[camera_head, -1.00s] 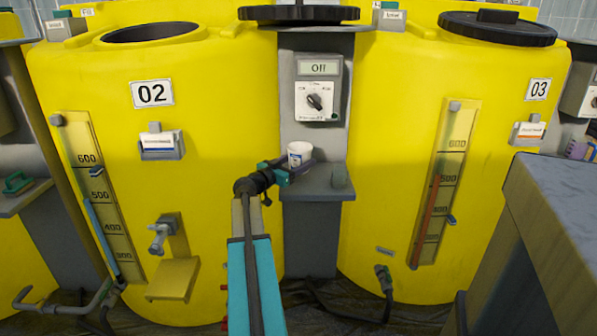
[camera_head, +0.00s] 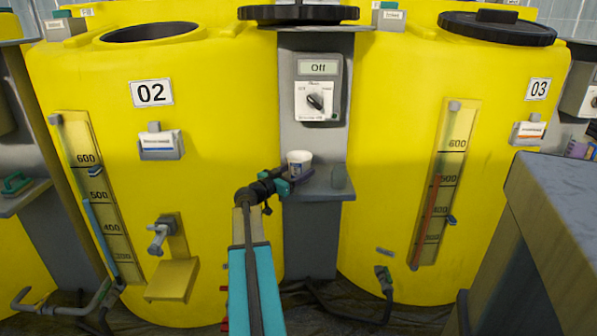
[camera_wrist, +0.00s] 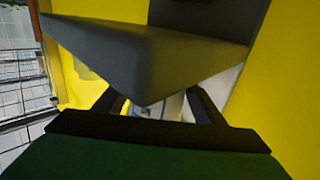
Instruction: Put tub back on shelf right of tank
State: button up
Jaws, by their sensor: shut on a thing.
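The tub (camera_head: 299,159) is small and white with blue on its side, and stands about upright at the shelf (camera_head: 315,192) between the tanks. My gripper (camera_head: 292,181) is shut on the tub from the left side. Its lower part is partly hidden by the fingers, and I cannot tell if it touches the shelf. In the wrist view a strip of the tub (camera_wrist: 170,108) shows between the black fingers, with a dark grey wedge-shaped surface (camera_wrist: 145,55) covering much of it. Tank 02 (camera_head: 220,130) is yellow and left of the shelf.
A control box (camera_head: 318,90) reading "Off" is above. Tank 03 (camera_head: 400,130) is at the right. A grey-topped bench (camera_head: 550,215) fills the lower right.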

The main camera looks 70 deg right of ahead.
jog(key=shift+f+b, duration=0.2)
jog(key=shift+b, duration=0.1)
jog(key=o, duration=1.4)
jog(key=shift+c, duration=0.2)
jog(key=shift+r+p, duration=0.25)
jog(key=shift+p, duration=0.15)
jog(key=v, duration=1.2)
jog(key=shift+p, duration=0.3)
jog(key=shift+f, duration=0.1)
